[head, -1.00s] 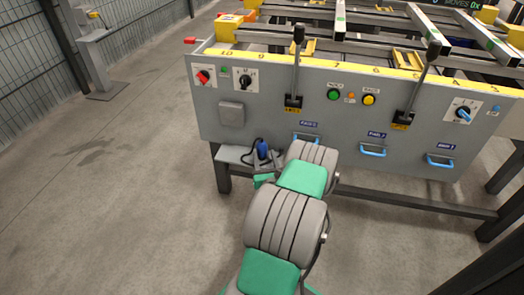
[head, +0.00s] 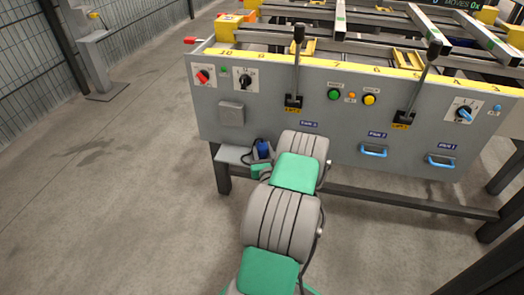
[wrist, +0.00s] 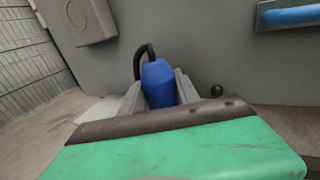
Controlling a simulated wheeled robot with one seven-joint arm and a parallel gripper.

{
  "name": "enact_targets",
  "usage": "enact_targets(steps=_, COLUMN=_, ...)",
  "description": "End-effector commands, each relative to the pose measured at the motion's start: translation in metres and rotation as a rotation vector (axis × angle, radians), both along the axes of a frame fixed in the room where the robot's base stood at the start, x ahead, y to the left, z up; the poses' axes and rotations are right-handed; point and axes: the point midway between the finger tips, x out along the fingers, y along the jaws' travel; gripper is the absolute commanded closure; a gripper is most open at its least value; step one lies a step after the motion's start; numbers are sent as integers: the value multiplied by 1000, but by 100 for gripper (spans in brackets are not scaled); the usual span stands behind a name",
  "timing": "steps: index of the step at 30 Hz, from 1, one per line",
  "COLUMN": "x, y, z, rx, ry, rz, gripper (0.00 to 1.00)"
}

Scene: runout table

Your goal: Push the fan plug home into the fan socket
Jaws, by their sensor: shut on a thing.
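The blue fan plug (wrist: 158,83) stands between the two grey fingers of my gripper (wrist: 160,92) in the wrist view, with a black cable curving off its top. My gripper is shut on it. In the head view the plug (head: 263,149) shows small, just above a grey shelf at the lower left of the panel, partly hidden by my arm. I cannot tell whether it touches the shelf. A grey square box (head: 231,113) is on the panel above the plug; I cannot tell if it is the fan socket. No open socket face is visible.
The grey control panel (head: 340,140) rises close behind the plug, with levers, knobs and blue drawer handles (head: 373,151). The small grey shelf (head: 232,155) juts out below it. A dark table leg (head: 222,178) stands under the shelf.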

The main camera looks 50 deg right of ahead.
Motion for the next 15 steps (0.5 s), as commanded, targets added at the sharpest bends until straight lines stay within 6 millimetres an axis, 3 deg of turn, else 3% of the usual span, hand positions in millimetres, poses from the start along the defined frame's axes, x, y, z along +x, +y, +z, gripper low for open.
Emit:
enact_targets(steps=3, x=0, y=0, z=0, rx=0, ry=0, rz=0, gripper=100)
enact_targets(steps=15, x=0, y=0, z=4, rx=-1, ry=-1, rz=0, gripper=100)
